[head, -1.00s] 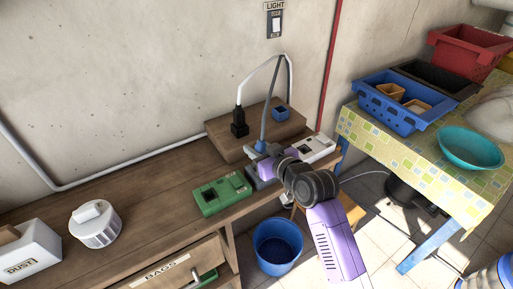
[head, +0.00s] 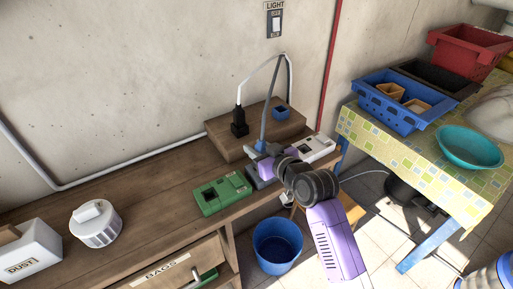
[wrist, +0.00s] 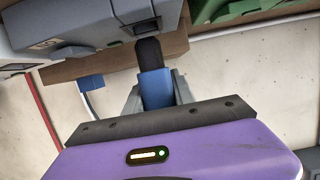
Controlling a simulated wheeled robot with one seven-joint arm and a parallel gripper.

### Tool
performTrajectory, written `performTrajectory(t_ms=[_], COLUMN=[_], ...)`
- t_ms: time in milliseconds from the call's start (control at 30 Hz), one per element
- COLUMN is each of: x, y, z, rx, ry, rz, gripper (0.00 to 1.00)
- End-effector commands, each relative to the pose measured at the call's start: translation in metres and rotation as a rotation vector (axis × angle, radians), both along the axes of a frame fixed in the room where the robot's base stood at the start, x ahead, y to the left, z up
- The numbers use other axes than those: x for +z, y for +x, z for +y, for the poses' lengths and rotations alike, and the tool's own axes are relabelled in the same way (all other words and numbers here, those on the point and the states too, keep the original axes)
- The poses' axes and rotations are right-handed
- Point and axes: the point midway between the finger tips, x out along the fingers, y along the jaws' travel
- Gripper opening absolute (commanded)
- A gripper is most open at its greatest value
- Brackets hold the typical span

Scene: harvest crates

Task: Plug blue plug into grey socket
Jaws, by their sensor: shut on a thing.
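The blue plug (wrist: 156,90) is between the fingers of my gripper (wrist: 158,98) in the wrist view, with its black end pointing at the grey socket (wrist: 95,28). The black end is right at the dark opening in the socket's face; I cannot tell whether it touches or has entered. In the head view my gripper (head: 264,158) is over the front of the bench beside the grey socket (head: 258,181), which it partly hides. The blue plug (head: 262,147) shows only in part there, with a grey cord rising from it.
A green socket (head: 222,194) lies left of the grey one and a white socket (head: 317,146) to the right. A wooden block (head: 225,140) behind bears a black plug (head: 239,129) and a small blue block (head: 281,112). A blue bucket (head: 277,246) stands on the floor below.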

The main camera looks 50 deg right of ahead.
Motion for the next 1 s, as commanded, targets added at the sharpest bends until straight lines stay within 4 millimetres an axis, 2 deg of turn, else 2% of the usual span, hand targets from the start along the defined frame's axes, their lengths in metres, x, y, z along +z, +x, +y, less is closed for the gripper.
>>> performTrajectory(t_ms=[467,1000], x=[-0.001,-0.012], y=[0.0,0.0], z=[0.0,0.0], rx=[0.0,0.0], ry=[0.0,0.0], rz=[-0.001,-0.001], gripper=[0.0,0.0])
